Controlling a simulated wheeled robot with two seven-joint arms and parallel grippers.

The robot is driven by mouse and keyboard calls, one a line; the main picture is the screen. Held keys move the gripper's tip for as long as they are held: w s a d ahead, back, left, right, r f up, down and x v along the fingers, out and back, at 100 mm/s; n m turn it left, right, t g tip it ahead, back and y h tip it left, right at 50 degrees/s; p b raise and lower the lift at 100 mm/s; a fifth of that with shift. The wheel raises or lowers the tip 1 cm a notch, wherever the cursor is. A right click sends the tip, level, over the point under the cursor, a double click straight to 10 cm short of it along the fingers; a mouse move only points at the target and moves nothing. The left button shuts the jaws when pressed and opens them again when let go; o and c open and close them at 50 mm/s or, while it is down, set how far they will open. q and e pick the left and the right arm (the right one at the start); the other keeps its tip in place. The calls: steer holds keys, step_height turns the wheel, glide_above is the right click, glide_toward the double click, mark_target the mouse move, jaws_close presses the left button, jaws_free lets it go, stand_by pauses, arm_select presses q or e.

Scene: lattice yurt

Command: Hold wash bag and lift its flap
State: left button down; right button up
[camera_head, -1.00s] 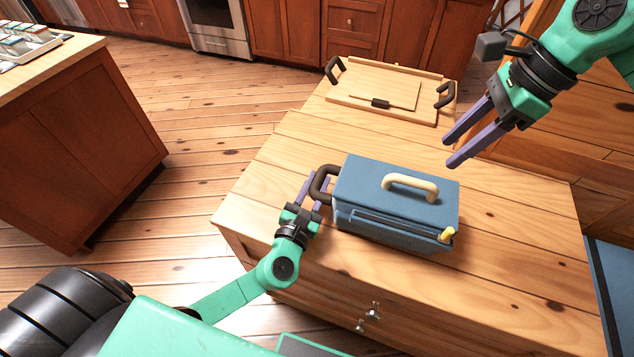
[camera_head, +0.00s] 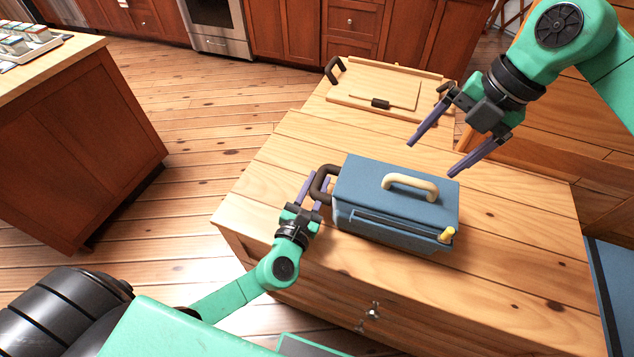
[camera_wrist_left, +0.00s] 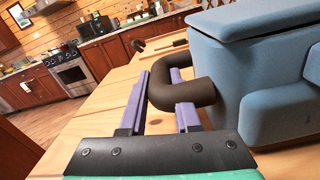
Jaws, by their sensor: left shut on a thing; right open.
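The blue wash bag (camera_head: 375,220) stands upright on the wooden cabinet top. Its flap (camera_head: 365,180) lies closed over the top, with a cream handle (camera_head: 412,184) on it. A dark loop handle (camera_head: 318,181) sticks out from the bag's left side. My left gripper (camera_head: 314,188) is shut on this loop, and the left wrist view shows the loop (camera_wrist_left: 190,94) between its purple fingers. My right gripper (camera_head: 430,152) is open and empty. It hangs above and behind the bag's right side, apart from the flap.
A wooden tray (camera_head: 345,99) with dark handles lies at the back of the cabinet top (camera_head: 290,150). The top is clear to the right of the bag. A separate counter (camera_head: 75,140) stands to the left across the floor.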

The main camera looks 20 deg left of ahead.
mark_target(416, 180)
steer(key=m, duration=0.6)
steer(key=shift+a+f+m, duration=0.3)
steer(key=shift+a+f, duration=0.05)
steer(key=m, duration=0.3)
steer(key=shift+s+a+f, duration=0.1)
steer(key=shift+a, duration=0.05)
steer(key=m, duration=0.5)
steer(key=shift+a+f+m, duration=0.2)
steer(key=shift+a+m, duration=0.05)
steer(key=shift+m, duration=0.05)
steer(key=shift+f, duration=0.6)
step_height(416, 180, down, 6)
steer(key=shift+r, duration=0.1)
steer(key=c, duration=1.3)
